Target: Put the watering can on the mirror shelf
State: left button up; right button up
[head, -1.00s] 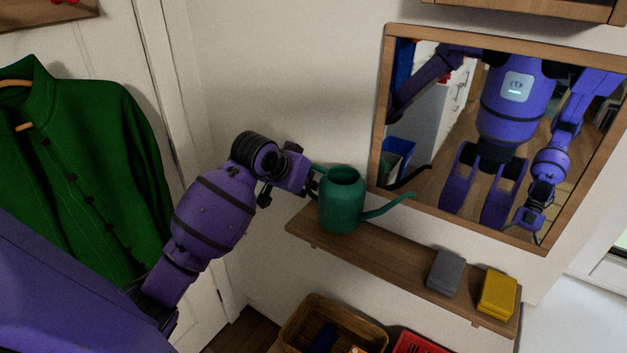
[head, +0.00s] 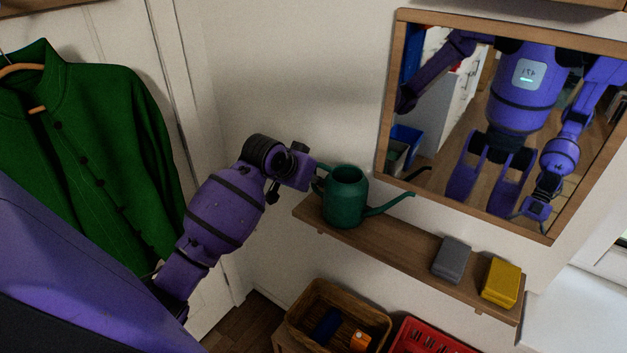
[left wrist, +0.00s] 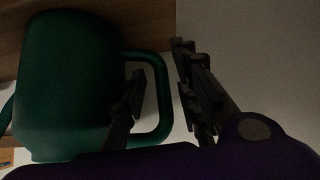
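The green watering can (head: 346,200) stands upright on the left end of the wooden mirror shelf (head: 400,244), its spout pointing right. My left gripper (head: 318,178) is at the can's handle, on the can's left side. In the left wrist view the can (left wrist: 65,80) fills the left. There my left gripper (left wrist: 162,95) has one finger inside the handle loop and one outside it, with gaps beside the handle, so it is open around it. The head view hides most of the fingers. My right gripper shows only as a small reflection in the mirror.
A wood-framed mirror (head: 386,120) hangs above the shelf. A grey box (head: 451,260) and a yellow box (head: 501,282) sit at the shelf's right; its middle is clear. Below are a wicker basket (head: 300,318) and a red crate (head: 425,338). A green jacket (head: 100,150) hangs left.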

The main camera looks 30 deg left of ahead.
pick_arm(q)
jog(key=d+v, duration=0.1)
jog(key=v, duration=1)
jog(key=s+d+f, duration=0.2)
jog(key=s+f, duration=0.2)
jog(key=f, duration=0.5)
jog(key=s+d+f, duration=0.1)
jog(key=s+f, duration=0.3)
jog(key=f, duration=0.5)
jog(key=s+d+f, duration=0.2)
jog(key=s+f, duration=0.2)
jog(key=f, duration=0.5)
jog(key=s+d+f, duration=0.5)
jog(key=s, duration=0.3)
jog(key=s+d+f, duration=0.5)
jog(key=s+d, duration=0.1)
jog(key=s, duration=0.2)
jog(key=shift+s+d+f, duration=0.2)
jog(key=shift+s, duration=0.15)
